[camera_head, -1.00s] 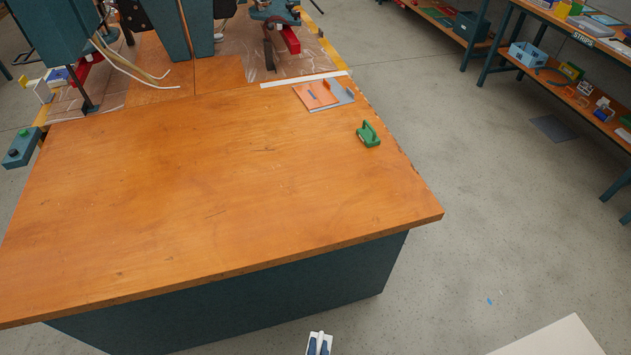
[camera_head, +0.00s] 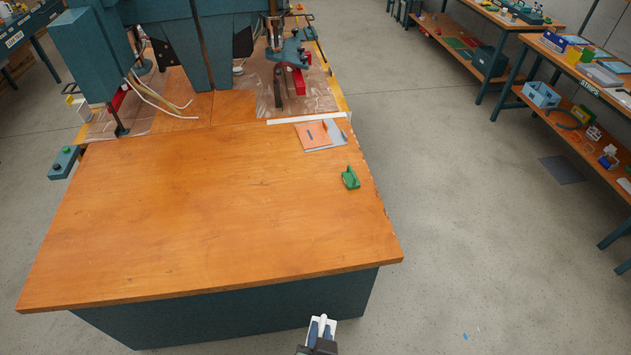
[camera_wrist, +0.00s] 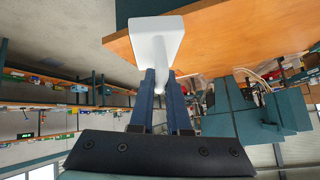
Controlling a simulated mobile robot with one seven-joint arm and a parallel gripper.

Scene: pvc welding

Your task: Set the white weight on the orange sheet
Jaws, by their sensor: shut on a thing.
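The white weight (camera_wrist: 157,45) is between the fingertips of my gripper (camera_wrist: 160,85) in the wrist view, and the gripper is shut on it. In the head view, my gripper (camera_head: 321,334) shows at the bottom edge, in front of the table's near side, with the white weight (camera_head: 323,323) at its tip. The orange sheet (camera_head: 309,136) lies flat near the table's far right corner, well away from the gripper. A grey sheet (camera_head: 338,134) lies against it and partly shows at its right.
The wooden table (camera_head: 200,220) is mostly bare. A green weight with a handle (camera_head: 351,179) stands near its right edge, in front of the sheets. A white strip (camera_head: 300,119) lies behind them. A dark machine (camera_head: 195,45) stands at the back. Open floor (camera_head: 460,220) lies to the right.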

